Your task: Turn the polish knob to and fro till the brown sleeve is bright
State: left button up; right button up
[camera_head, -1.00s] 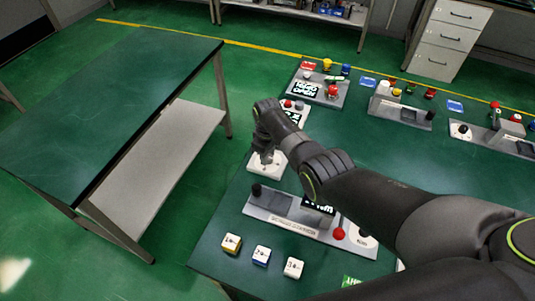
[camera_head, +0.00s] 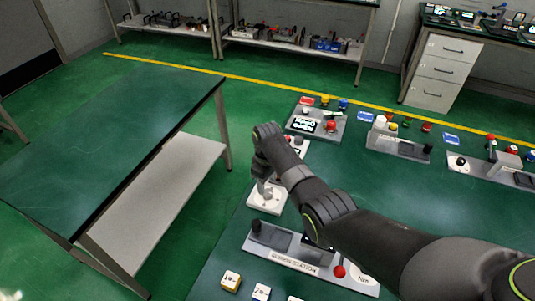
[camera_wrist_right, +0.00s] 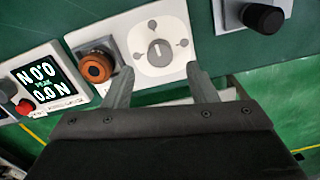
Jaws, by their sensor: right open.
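A white panel (camera_wrist_right: 128,58) in the right wrist view carries a round light dial with a small grey knob (camera_wrist_right: 160,53) at its centre. A brown-orange sleeve (camera_wrist_right: 97,67) sits in a dark holder on the same panel, left of the dial. My right gripper (camera_wrist_right: 161,82) is open and empty, its fingertips apart near the dial's lower edge, with the knob beyond the gap. In the head view my right gripper (camera_head: 265,187) hangs over the white panel (camera_head: 268,201) at the bench's left edge and hides part of it. My left gripper is not in view.
A display reading zeros (camera_wrist_right: 45,78) stands left of the panel, with a red button (camera_wrist_right: 25,107) beside it. A black knob (camera_wrist_right: 263,18) sits on a grey plate at upper right. In the head view, a long station (camera_head: 290,250) lies in front of the panel.

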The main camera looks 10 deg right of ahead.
aim_at(267, 192)
notch_tip(267, 192, up, 13)
jog(key=b, duration=0.1)
jog(key=shift+f, duration=0.15)
dwell(0.8)
